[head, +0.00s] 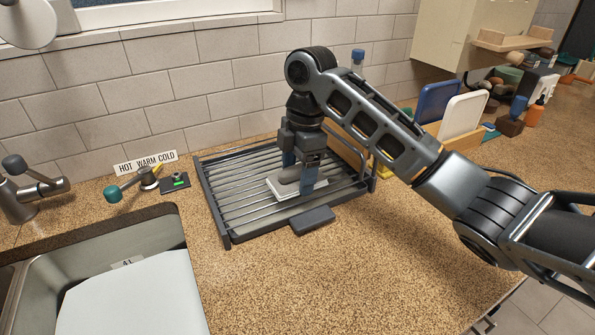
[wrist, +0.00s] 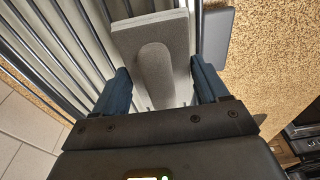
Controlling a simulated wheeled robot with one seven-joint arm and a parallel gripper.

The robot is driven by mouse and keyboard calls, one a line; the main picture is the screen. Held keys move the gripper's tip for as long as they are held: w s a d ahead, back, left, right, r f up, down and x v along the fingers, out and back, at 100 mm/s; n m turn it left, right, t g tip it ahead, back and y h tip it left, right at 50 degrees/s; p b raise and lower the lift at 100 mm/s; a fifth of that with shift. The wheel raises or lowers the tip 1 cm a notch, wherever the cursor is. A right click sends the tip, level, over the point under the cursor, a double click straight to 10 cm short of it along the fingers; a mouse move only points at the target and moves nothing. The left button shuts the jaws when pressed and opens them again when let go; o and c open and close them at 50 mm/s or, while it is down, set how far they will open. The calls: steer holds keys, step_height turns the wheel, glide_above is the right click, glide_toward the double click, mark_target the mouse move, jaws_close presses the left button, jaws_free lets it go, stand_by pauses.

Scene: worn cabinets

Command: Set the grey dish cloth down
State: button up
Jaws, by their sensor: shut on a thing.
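The grey dish cloth (head: 301,188) looks like a pale, flat, rectangular slab with a rounded grey ridge on top. It is at the slatted dish rack (head: 236,205), over the bars towards the right; I cannot tell whether it touches them. My gripper (head: 298,178) points down and is shut on the cloth. In the wrist view the cloth (wrist: 152,38) lies between the blue fingers of my gripper (wrist: 162,88) and extends beyond their tips. Its near end is partly hidden by the gripper body.
A dark grey block (head: 313,220) lies on the counter against the rack's front edge. The sink (head: 125,245) is at the left, with a tap (head: 35,190) behind it. Blue (head: 437,101) and white (head: 464,114) boards stand at the right. The front counter is clear.

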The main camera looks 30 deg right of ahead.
steer(key=shift+f, duration=0.2)
steer(key=o, duration=1)
steer(key=shift+r, duration=0.1)
steer(key=r, duration=0.4)
steer(key=d+r, duration=0.1)
steer(key=r, duration=0.7)
steer(key=shift+d, duration=0.2)
